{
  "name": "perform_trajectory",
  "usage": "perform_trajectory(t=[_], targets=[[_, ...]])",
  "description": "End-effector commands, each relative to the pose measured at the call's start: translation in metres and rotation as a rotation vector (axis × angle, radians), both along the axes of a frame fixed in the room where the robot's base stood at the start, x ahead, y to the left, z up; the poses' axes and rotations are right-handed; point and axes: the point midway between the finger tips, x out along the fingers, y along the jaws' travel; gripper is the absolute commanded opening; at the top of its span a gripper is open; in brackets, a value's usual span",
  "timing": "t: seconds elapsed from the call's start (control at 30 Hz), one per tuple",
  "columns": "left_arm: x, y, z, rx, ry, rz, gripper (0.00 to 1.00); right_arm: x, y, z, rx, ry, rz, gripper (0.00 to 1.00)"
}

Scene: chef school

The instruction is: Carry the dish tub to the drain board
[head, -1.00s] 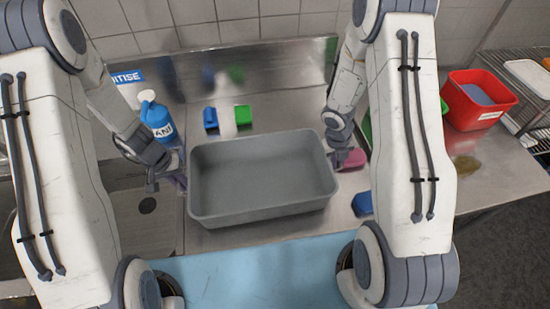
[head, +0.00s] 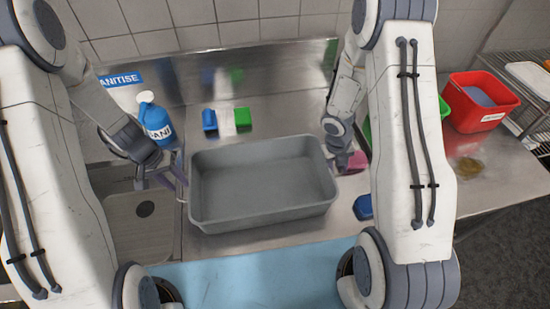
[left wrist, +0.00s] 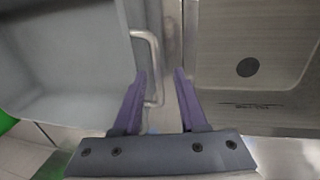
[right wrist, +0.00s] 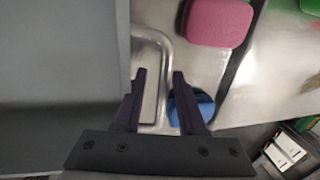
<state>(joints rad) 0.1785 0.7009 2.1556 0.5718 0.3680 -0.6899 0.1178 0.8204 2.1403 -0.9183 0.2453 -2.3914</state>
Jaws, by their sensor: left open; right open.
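The grey dish tub (head: 262,180) stands upright and looks empty on the steel worktop (head: 276,122), with a wire handle at each end. My left gripper (head: 172,180) is open at the tub's left end. In the left wrist view its fingers (left wrist: 161,73) are on either side of the left handle's bar (left wrist: 153,45). My right gripper (head: 343,165) is open at the right end, and in the right wrist view its fingers (right wrist: 158,74) are on either side of the right handle's bar (right wrist: 152,35). I cannot tell which steel surface is the drain board.
A sink with a dark drain hole (head: 145,209) lies left of the tub. A blue spray bottle (head: 156,124) stands behind it. Blue (head: 209,120) and green (head: 243,117) blocks lie behind the tub. A pink sponge (right wrist: 219,20) and blue item (head: 362,207) are close on the right. A red bin (head: 477,103) stands farther right.

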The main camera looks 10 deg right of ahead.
Motion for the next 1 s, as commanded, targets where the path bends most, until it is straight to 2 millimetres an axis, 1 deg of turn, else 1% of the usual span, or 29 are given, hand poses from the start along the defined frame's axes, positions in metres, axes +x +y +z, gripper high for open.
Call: perform_trajectory(t=[0.03, 0.1, 0.2, 0.3, 0.4, 0.57, 0.67, 0.77, 0.9, 1.0], targets=[[0.001, 0.003, 0.013, 0.001, -0.007, 0.0, 0.42, 0.0, 0.0, 0.0, 0.0, 0.0, 0.0, 0.42], [0.001, 0.006, 0.028, 0.002, -0.006, 0.002, 0.42, 0.0, 0.0, 0.0, 0.0, 0.0, 0.0, 0.42], [0.001, 0.011, 0.047, 0.003, -0.006, 0.001, 0.42, 0.0, 0.0, 0.0, 0.0, 0.0, 0.0, 0.42], [0.0, 0.013, 0.062, 0.002, -0.004, 0.002, 0.42, 0.0, 0.0, 0.0, 0.0, 0.0, 0.001, 0.42], [0.0, 0.015, 0.072, 0.002, -0.002, 0.001, 0.42, 0.0, 0.0, 0.0, 0.0, 0.0, 0.0, 0.42], [-0.001, 0.017, 0.078, 0.003, 0.0, 0.002, 0.42, 0.001, 0.001, 0.005, -0.001, -0.002, -0.001, 0.42], [-0.001, 0.017, 0.078, 0.002, 0.0, 0.002, 0.42, 0.001, 0.002, 0.015, -0.003, -0.003, 0.001, 0.42], [-0.001, 0.017, 0.077, 0.002, 0.0, 0.002, 0.42, 0.001, 0.006, 0.031, -0.001, -0.005, -0.001, 0.42], [-0.001, 0.016, 0.077, 0.002, 0.0, 0.001, 0.42, 0.001, 0.013, 0.063, 0.0, -0.008, 0.001, 0.42], [-0.001, 0.016, 0.077, 0.002, 0.0, 0.001, 0.42, 0.001, 0.017, 0.084, -0.001, -0.007, -0.001, 0.42]])
